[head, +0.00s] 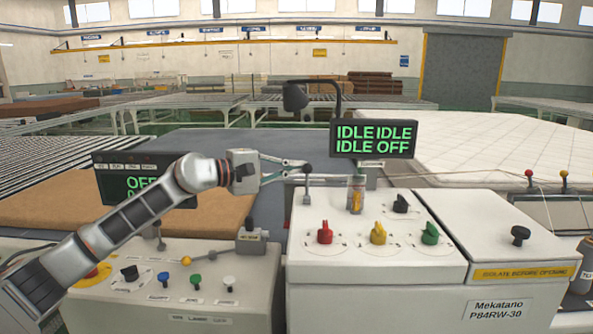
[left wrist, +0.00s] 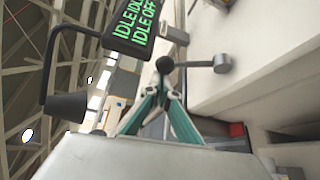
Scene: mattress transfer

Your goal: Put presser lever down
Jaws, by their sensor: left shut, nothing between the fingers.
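A grey lever (head: 307,187) with a dark ball knob stands upright at the left edge of the white control console (head: 370,270). I can read no label on it. My left gripper (head: 299,170) reaches in from the left with its fingers shut and empty, its tips right at the knob. In the left wrist view the fingertips (left wrist: 162,82) meet just below the dark knob (left wrist: 165,64), and the shaft runs right to a grey cylinder (left wrist: 221,63). I cannot tell whether they touch. My right gripper is not in view.
A display (head: 374,139) reading IDLE and OFF stands behind the console. The console top carries red, yellow, green and black knobs. A lower button panel (head: 185,285) is at the left. A white mattress (head: 480,150) lies behind at the right.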

